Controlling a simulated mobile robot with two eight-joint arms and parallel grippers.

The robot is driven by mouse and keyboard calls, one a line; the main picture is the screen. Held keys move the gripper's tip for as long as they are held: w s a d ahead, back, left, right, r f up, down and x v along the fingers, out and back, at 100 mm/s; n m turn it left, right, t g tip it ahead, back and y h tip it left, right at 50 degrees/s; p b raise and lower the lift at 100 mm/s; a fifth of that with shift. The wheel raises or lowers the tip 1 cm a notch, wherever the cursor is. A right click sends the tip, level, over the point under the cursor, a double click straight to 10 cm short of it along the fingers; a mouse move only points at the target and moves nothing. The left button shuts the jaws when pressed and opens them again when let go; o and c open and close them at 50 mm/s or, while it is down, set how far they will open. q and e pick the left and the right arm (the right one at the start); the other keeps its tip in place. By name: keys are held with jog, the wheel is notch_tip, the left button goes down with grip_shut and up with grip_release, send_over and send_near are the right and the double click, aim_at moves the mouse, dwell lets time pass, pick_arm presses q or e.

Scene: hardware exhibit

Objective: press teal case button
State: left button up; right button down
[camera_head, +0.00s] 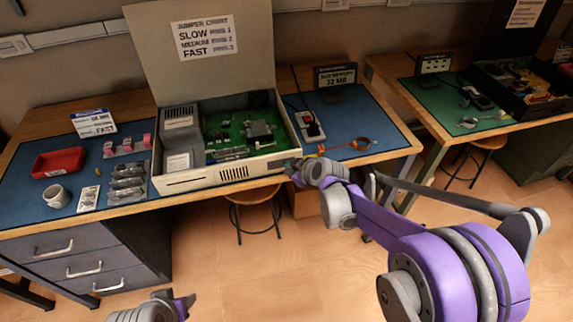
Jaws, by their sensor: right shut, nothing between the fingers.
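The open beige computer case (203,180) sits on the blue mat, with a green circuit board inside and its lid raised at the back. My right gripper (292,167) is shut and empty at the right end of the case's front face. A small teal patch, perhaps the button, shows beside the fingertips, but the gripper largely hides that spot. I cannot tell whether the fingers touch it. My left gripper (186,303) is low at the bottom edge, well below the table, and only partly in view; its jaw state is unclear.
A red tray (58,163), a white mug (56,196) and small parts lie left of the case. A stool (254,194) stands under the table. A second bench (456,104) is at right.

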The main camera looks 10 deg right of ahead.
jog(key=shift+s, duration=0.3)
jog(key=shift+s+d, duration=0.1)
jog(key=shift+s, duration=2.4)
jog(key=s+d+r+m+g+h+p, duration=0.1)
jog(key=s+r+m+p, duration=0.1)
jog(key=s, duration=1)
jog(key=s+d+r+m+g+h+p, duration=0.1)
jog(key=s+r+m, duration=0.4)
jog(key=s, duration=0.8)
jog(key=shift+d+m+g+h+p, duration=0.4)
jog(key=shift+g+h+p, duration=0.2)
jog(key=shift+g+p, duration=0.15)
